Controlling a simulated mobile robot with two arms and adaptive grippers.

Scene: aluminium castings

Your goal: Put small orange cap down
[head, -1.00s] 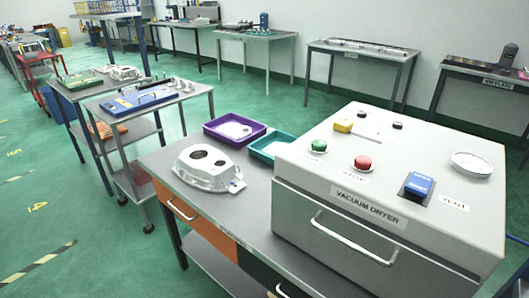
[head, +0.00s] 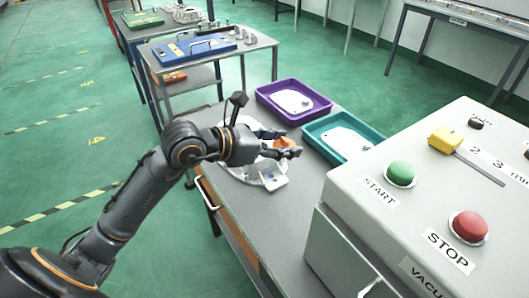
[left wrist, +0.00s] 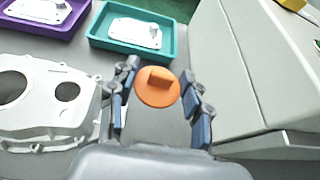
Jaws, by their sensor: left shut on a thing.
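The small orange cap (head: 284,142) is in my left gripper (head: 292,148), above the table beside the white casting. In the left wrist view, the cap (left wrist: 157,87) is a round disc with a raised tab, between the blue-padded fingers of the left gripper (left wrist: 160,100). The gripper is shut on it. The cap is partly hidden by the fingers in the head view. My right gripper is not in view.
A white casting (left wrist: 45,110) lies left of the gripper. Behind are a purple tray (head: 264,95) and a teal tray (head: 316,131), each with a white part. The grey vacuum dryer (head: 350,215) stands close on the right. Bare tabletop (head: 232,212) shows in front.

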